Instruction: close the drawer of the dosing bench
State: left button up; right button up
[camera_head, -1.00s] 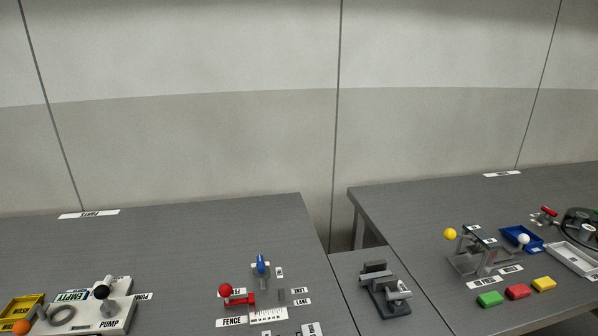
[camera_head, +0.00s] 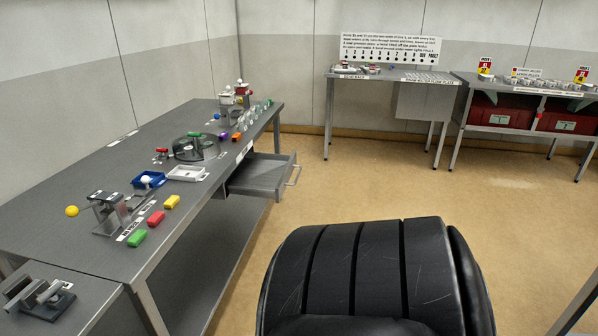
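The drawer (camera_head: 261,177) is a grey tray under the right-hand edge of the long grey bench (camera_head: 69,215). It stands pulled out into the aisle, with a pale bar handle (camera_head: 293,176) on its outer front. The inside that shows looks empty. Neither gripper shows in the head view, and nothing touches the drawer. A large black ribbed, rounded shape fills the lower middle of the view, apart from the drawer.
A second table (camera_head: 395,76) and a rack with red bins (camera_head: 500,112) stand at the back. Tan floor (camera_head: 380,184) is clear beside the drawer.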

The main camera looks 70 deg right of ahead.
aim_at(264, 174)
jog(key=k+z, duration=0.15)
jog(key=z, duration=2.2)
jog(key=i+u, duration=0.15)
jog(key=i, duration=0.4)
